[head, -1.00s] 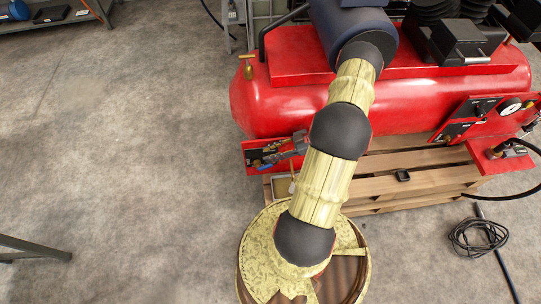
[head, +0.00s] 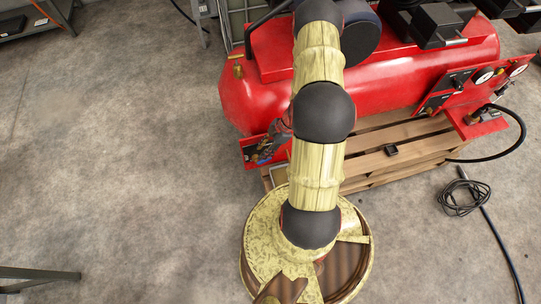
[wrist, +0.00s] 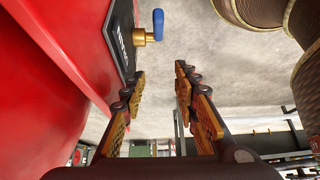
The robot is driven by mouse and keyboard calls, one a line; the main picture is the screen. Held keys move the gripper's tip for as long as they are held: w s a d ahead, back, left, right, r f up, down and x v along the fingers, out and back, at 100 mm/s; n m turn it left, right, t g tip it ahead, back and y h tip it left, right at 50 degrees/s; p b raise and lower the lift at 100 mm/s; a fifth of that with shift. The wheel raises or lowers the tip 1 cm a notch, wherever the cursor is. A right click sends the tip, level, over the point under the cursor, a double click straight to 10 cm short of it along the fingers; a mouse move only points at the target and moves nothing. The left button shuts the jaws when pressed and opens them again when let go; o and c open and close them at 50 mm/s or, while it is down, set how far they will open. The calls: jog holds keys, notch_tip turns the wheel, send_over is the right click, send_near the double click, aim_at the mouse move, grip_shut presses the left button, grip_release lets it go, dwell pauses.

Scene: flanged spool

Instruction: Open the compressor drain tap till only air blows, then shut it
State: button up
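The red compressor (head: 300,105) lies on a wooden pallet. A tap with a blue lever (wrist: 158,24) and a brass body (wrist: 142,38) sticks out from a black lettered plate (wrist: 122,40) in the wrist view. In the head view the blue lever (head: 264,157) is small, low at the tank's left end. My gripper (wrist: 161,72) is open and empty. Its fingers point toward the tap, which is beyond the fingertips and apart from them. In the head view my arm mostly hides the gripper. I cannot tell whether anything flows from the tap.
The pallet (head: 410,150) carries a small black object (head: 391,150). A black hose coil (head: 463,197) lies on the floor at right.

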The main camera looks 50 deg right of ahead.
jog(key=shift+g+h, duration=0.4)
jog(key=shift+h, duration=0.4)
jog(key=s+d+f, duration=0.2)
jog(key=d, duration=0.1)
jog(key=shift+s+d+f, duration=0.1)
jog(key=shift+d, duration=0.05)
jog(key=b+x, duration=0.2)
jog(key=x, duration=0.1)
jog(key=b+x, duration=0.2)
jog(key=x, duration=0.2)
jog(key=shift+d+f, duration=0.1)
jog(key=shift+f, duration=0.3)
jog(key=shift+c, duration=1.2)
jog(key=shift+m, duration=0.3)
grip_shut()
